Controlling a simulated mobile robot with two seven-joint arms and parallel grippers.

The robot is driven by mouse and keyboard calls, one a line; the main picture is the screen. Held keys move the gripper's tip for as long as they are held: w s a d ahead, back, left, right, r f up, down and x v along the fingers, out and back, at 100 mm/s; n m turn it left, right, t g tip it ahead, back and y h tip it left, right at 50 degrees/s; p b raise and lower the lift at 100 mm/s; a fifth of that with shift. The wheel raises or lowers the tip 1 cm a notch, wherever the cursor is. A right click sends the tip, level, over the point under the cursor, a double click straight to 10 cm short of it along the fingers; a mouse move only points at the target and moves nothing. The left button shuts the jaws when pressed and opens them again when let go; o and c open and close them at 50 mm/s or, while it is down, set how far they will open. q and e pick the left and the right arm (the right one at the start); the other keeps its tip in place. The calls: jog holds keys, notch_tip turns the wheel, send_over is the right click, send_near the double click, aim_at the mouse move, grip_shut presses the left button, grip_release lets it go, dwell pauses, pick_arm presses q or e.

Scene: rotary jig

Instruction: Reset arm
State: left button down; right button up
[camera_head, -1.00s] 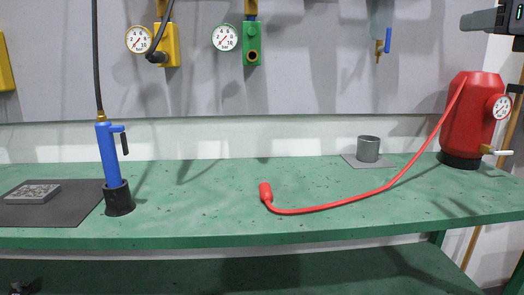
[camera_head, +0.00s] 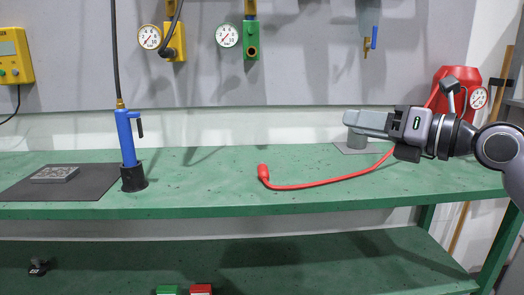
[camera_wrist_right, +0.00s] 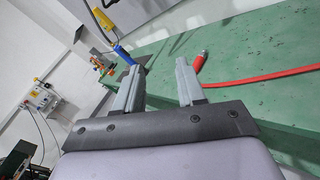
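My right gripper (camera_head: 350,122) reaches in from the right in the head view, above the right part of the green bench (camera_head: 230,172). In the right wrist view its two fingers (camera_wrist_right: 160,68) stand apart with nothing between them. A red hose (camera_head: 325,182) with a red nozzle (camera_head: 263,172) lies on the bench, left of and below the gripper. The hose runs up to a red tank (camera_head: 452,75), partly hidden by my right arm. A grey cup (camera_head: 356,140) on a grey mat is partly covered by the gripper. My left gripper is out of view.
A blue hand tool (camera_head: 126,138) stands in a black holder at the left, beside a dark mat (camera_head: 85,187) with a grey plate (camera_head: 55,174). Gauges and valves hang on the back panel. Red (camera_head: 201,289) and green (camera_head: 167,290) items show below. The bench's middle is clear.

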jog(key=s+a+f+m+t+y, duration=0.1)
jog(key=s+a+f+m+y, duration=0.1)
jog(key=f+m, duration=0.3)
jog(key=s+a+f+m+y, duration=0.2)
jog(key=a+f+m, duration=0.1)
jog(key=f, duration=0.3)
jog(key=s+d+f+m+t+h, duration=0.2)
jog(key=f+m+t+h, duration=0.15)
jog(key=f+m, duration=0.5)
jog(key=s+d+f+m+t+h, duration=0.1)
jog(key=d+f+m+t+h, duration=0.1)
jog(key=f+m+h, duration=0.5)
jog(key=s+d+f+m+g+h, duration=0.15)
jog(key=s+f+m+g, duration=0.25)
jog(key=s+f+m, duration=0.5)
jog(key=s+d+f+m+g+h, duration=0.15)
jog(key=s+f+m+g, duration=0.3)
jog(key=s+f, duration=0.8)
notch_tip(320, 180, up, 12)
jog(key=w+h+p, duration=0.1)
jog(key=p, duration=1.7)
jog(key=shift+w+d+r, duration=0.15)
jog(key=shift+w+d, duration=0.05)
jog(key=shift+d, duration=0.2)
jog(key=shift+t, duration=0.3)
